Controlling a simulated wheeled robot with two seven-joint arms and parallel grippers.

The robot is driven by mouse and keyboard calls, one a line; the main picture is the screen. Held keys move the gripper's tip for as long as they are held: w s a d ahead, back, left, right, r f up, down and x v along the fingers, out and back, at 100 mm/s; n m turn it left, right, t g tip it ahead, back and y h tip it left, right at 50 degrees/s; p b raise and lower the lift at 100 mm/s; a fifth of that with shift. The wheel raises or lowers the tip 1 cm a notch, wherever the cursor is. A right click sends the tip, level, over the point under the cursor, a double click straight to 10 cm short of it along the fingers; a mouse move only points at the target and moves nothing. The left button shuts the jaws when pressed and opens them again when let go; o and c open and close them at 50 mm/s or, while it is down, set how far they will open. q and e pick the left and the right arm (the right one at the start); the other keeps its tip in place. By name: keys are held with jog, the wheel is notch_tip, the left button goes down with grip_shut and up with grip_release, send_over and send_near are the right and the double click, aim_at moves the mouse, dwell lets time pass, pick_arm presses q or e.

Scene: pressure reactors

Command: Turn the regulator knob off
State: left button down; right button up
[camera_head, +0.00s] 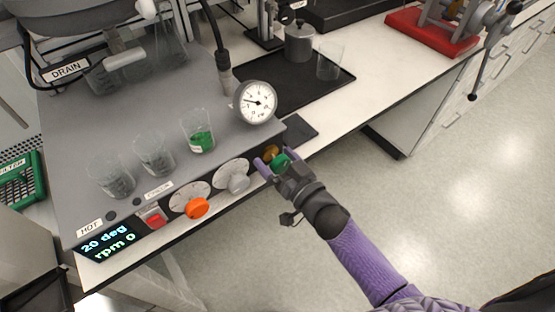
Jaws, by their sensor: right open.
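The regulator has a round white pressure gauge (257,101) at the right end of the grey reactor unit (95,165). Below the gauge, a small green knob (280,161) shows on the unit's front by a brass fitting (271,152); I take it to be the regulator knob. My right gripper (276,162) reaches in from the lower right with its purple fingers apart, one on each side of the green knob. I cannot tell whether the fingers touch it. The gripper's body hides part of the knob. My left gripper is not in view.
An orange knob (197,208), a grey knob (238,183) and a red switch (154,219) sit left along the front panel, beside a display (107,243). Several glass beakers stand on the unit. A black tray (290,88) lies behind the gauge. Open floor lies to the right.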

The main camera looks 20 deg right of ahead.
jog(key=c, duration=1.3)
